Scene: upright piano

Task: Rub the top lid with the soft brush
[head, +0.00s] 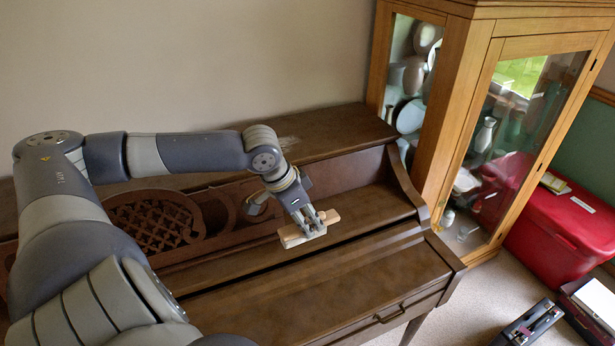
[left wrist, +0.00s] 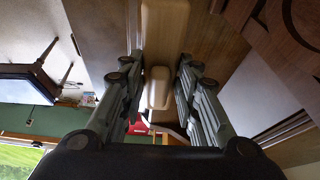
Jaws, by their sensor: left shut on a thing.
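The piano's top lid (head: 335,130) is the dark brown board along the wall at the back. A pale greyish patch shows on it beside my arm's wrist. My left gripper (head: 312,224) is shut on the soft brush (head: 291,240), a pale wooden block, in front of the lid and over the area above the keyboard cover. In the left wrist view the brush (left wrist: 165,35) is a pale block with a smaller grip piece between the fingers (left wrist: 158,100). Its bristles are hidden. My right gripper is not in view.
A carved fretwork panel (head: 152,222) stands below the lid, partly behind my left arm. A glass-fronted cabinet (head: 470,120) rises close to the lid's right end. A red chest (head: 560,225) and dark cases are on the floor at right. The lid's right part is bare.

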